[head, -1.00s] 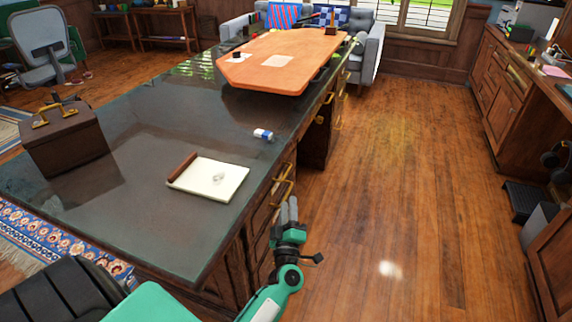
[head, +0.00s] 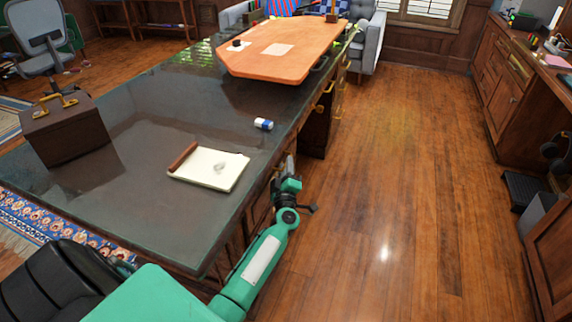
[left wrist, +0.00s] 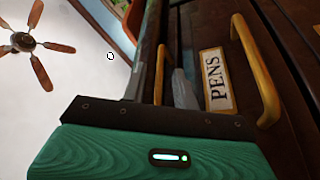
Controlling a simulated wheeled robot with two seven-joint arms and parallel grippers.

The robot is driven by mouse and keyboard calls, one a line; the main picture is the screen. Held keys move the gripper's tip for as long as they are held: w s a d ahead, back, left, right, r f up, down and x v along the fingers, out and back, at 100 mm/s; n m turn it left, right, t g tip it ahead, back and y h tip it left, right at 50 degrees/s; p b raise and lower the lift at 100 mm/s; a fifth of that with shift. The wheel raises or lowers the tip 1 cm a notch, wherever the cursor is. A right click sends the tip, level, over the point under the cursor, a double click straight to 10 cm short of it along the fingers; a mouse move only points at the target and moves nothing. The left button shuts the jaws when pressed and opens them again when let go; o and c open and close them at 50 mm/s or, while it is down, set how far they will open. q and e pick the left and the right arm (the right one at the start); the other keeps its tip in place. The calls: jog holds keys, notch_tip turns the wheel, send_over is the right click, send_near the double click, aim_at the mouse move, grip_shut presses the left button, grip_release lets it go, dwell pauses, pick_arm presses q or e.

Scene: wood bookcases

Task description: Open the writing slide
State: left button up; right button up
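The dark desk (head: 130,205) has a stone-like top and drawers with brass handles along its right side. My left gripper (head: 289,165) is at that side, just below the top's edge, partly hidden by its own wrist. A label reading "PENS" (left wrist: 216,82) and a brass handle (left wrist: 256,70) are right of the fingers. I cannot clearly make out the writing slide. My right gripper is not in view.
The floor (head: 400,180) right of the desk is clear.

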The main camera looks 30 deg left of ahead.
pick_arm(q)
jog(key=shift+x, duration=0.95)
grip_shut()
jog(key=shift+d, duration=0.15)
